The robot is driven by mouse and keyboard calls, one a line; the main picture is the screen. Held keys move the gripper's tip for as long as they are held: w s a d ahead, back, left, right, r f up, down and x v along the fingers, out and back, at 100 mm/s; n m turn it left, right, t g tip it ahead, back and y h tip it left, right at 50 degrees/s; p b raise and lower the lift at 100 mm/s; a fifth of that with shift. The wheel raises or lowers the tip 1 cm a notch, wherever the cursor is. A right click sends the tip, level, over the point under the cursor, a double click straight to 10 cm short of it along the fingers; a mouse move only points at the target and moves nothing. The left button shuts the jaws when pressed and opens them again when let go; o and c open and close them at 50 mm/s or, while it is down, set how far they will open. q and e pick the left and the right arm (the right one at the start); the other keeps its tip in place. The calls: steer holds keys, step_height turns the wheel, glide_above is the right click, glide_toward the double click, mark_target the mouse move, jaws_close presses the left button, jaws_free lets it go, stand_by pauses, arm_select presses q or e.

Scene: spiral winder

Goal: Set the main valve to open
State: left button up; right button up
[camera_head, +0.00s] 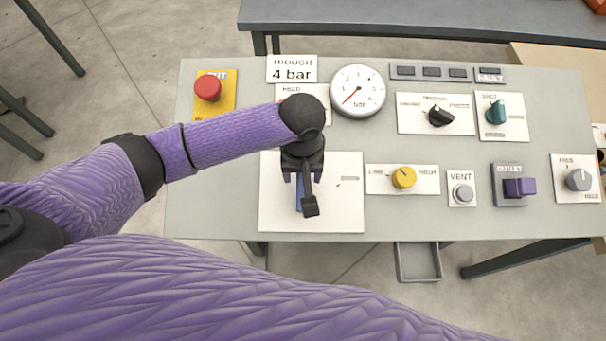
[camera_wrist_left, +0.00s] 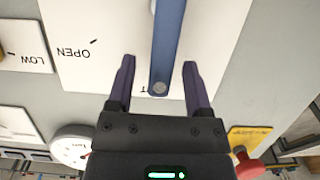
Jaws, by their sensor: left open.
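The main valve is a blue lever (camera_head: 299,194) on a white plate (camera_head: 340,212) at the panel's left front. In the left wrist view the lever (camera_wrist_left: 168,45) runs away from me, its near end over a mostly hidden label, of which a "T" shows. The word OPEN stands on the plate (camera_wrist_left: 105,20) to the lever's left in that view. My left gripper (camera_head: 302,178) is over the plate, fingers apart. In the wrist view the left gripper (camera_wrist_left: 160,62) has one finger each side of the lever, with gaps visible. My right gripper is out of view.
A red stop button (camera_head: 208,88) and a pressure gauge (camera_head: 358,91) are behind the plate. A yellow knob (camera_head: 403,177), a VENT button (camera_head: 462,193) and a purple handle (camera_head: 519,187) lie to its right. My purple arm spans the left side.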

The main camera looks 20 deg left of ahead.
arm_select(q)
steer(key=shift+f, duration=0.5)
jaws_close()
stand_by(1.1)
